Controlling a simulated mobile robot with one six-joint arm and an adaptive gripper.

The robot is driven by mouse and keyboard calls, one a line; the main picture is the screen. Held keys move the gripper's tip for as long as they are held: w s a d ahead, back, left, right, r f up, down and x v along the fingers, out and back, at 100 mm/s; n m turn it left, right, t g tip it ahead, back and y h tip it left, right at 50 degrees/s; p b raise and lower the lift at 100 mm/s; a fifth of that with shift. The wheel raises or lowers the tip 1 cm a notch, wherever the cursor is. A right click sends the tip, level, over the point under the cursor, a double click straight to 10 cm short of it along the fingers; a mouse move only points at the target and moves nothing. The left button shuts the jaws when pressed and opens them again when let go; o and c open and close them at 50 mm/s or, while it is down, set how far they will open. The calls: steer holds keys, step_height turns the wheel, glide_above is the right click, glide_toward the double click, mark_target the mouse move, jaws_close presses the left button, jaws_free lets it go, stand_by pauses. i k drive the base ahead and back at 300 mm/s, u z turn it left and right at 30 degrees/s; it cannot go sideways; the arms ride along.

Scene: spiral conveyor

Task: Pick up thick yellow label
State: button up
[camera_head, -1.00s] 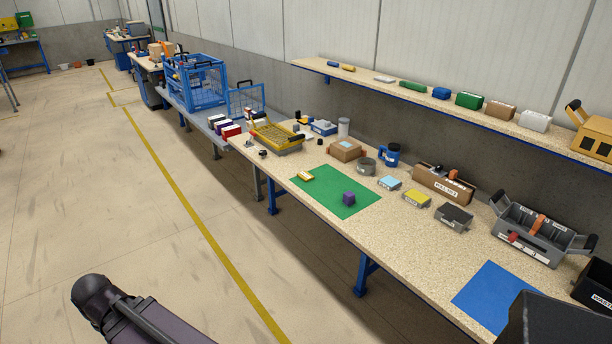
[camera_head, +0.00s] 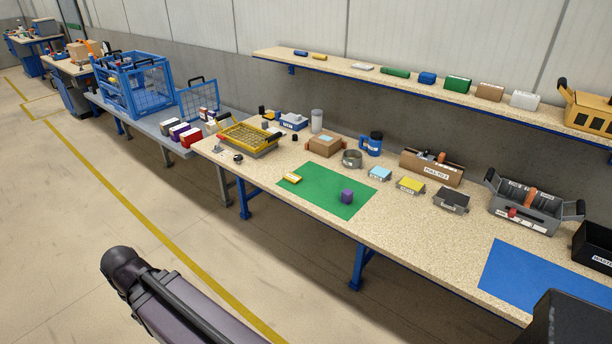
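A small thick yellow piece with a white front strip (camera_head: 289,179) lies on the left end of the green mat (camera_head: 322,204) on the long workbench; it may be the label, but its print is too small to read. Another yellow flat piece (camera_head: 411,185) sits in a small grey holder to the right of the mat, with a white tag on the holder's front. Both lie well beyond my dark arm link, which shows at the bottom left. My gripper's fingers do not show.
A purple block (camera_head: 347,196) stands on the mat. A yellow basket (camera_head: 247,138), brown carton (camera_head: 325,144), grey ring (camera_head: 352,158) and blue mug (camera_head: 372,144) stand behind. A blue mat (camera_head: 540,281) lies right. The floor before the bench is open.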

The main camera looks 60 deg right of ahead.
mark_target(293, 178)
steer(key=z, duration=0.5)
steer(key=i, duration=0.45)
steer(key=z, duration=0.65)
steer(key=i, duration=0.5)
steer(key=z, duration=0.25)
